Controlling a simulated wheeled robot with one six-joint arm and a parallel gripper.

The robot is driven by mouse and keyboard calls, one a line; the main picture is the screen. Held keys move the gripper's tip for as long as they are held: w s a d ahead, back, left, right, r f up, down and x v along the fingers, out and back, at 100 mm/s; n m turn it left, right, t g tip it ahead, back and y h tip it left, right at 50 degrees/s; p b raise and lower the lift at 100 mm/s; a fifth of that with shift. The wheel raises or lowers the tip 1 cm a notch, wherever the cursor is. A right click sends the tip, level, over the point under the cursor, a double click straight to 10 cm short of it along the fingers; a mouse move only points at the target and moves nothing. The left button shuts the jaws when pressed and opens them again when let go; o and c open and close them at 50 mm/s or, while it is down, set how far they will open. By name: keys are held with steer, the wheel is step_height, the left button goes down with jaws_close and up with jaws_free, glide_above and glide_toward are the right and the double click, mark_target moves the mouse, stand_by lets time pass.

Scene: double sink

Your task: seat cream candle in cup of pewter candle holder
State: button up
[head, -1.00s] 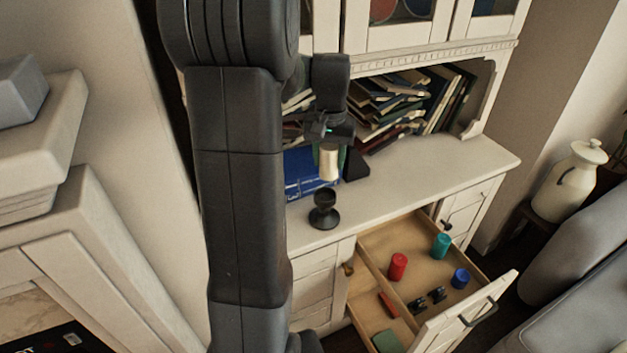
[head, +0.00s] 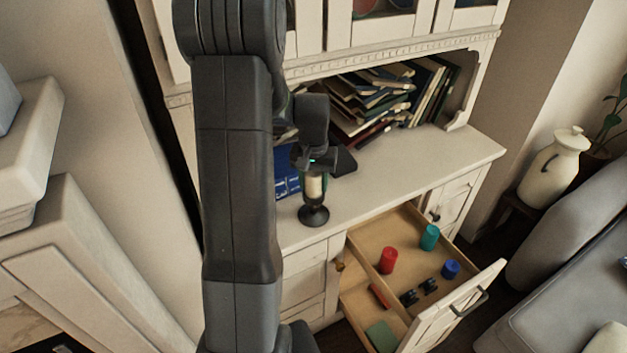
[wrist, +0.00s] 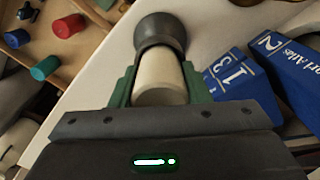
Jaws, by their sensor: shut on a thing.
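The cream candle (head: 314,187) is held upright between the green-lined fingers of my gripper (head: 315,180), which is shut on it. The dark pewter candle holder (head: 313,215) stands on the cabinet top directly below. In the head view the candle's lower end meets the holder's cup. In the wrist view the candle (wrist: 160,78) lies between the fingers, and its far end overlaps the cup of the holder (wrist: 160,30). The cup's rim curves around that end. How deep the candle sits in the cup is hidden.
Blue books (wrist: 240,72) lie close beside the holder on the cabinet top (head: 400,165). An open drawer (head: 370,248) below holds red, teal and blue cylinders and small dark items. Leaning books fill the shelf behind. The counter to the right is clear.

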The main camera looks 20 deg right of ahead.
steer(key=o, duration=0.6)
steer(key=shift+f, duration=0.2)
steer(key=o, duration=0.4)
steer(key=shift+r, duration=0.15)
step_height(320, 180, up, 12)
steer(key=shift+r, duration=0.1)
steer(key=shift+f, duration=4.3)
